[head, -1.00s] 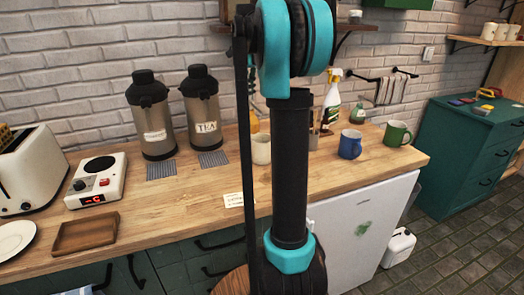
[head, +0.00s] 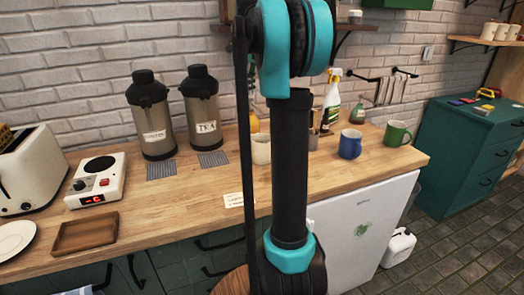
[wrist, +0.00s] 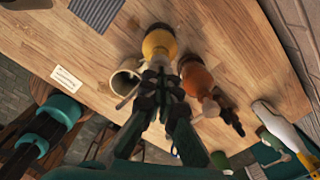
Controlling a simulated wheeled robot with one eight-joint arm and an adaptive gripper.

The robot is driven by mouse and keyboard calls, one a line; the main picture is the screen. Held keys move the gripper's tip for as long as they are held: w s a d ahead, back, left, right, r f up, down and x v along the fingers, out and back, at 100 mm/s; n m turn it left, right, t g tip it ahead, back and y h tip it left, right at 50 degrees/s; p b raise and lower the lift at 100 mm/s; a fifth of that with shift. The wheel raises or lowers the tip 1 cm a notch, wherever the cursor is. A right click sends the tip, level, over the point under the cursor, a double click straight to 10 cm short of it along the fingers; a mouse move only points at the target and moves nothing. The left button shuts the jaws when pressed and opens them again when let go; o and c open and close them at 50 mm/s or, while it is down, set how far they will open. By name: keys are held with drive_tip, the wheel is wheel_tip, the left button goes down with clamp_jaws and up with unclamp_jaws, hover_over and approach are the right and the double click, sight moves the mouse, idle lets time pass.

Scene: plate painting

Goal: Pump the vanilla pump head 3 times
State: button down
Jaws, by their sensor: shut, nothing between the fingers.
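A yellow pump bottle (wrist: 160,42) stands on the counter in the wrist view; its pump head is largely hidden by my gripper. In the head view a yellow part of it (head: 254,123) shows beside my arm. I cannot read a label that marks it as vanilla. An orange-brown bottle (wrist: 197,80) stands to its right in the wrist view. My gripper (wrist: 162,76) is shut and empty, its fingertips over the near side of the yellow bottle in that view. I cannot tell whether they touch the pump head. My arm hides the gripper in the head view.
A cream mug (head: 261,150) stands close to the yellow bottle and left of my fingers in the wrist view (wrist: 126,80). A spray bottle (head: 332,98), blue mug (head: 350,145) and green mug (head: 397,134) stand right. Two dispensers (head: 152,115) stand left.

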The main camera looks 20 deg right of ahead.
drive_tip(key=shift+f, duration=0.15)
drive_tip(key=shift+f, duration=1.4)
drive_tip(key=shift+r, duration=1.6)
wheel_tip(320, 180, up, 6)
idle(0.4)
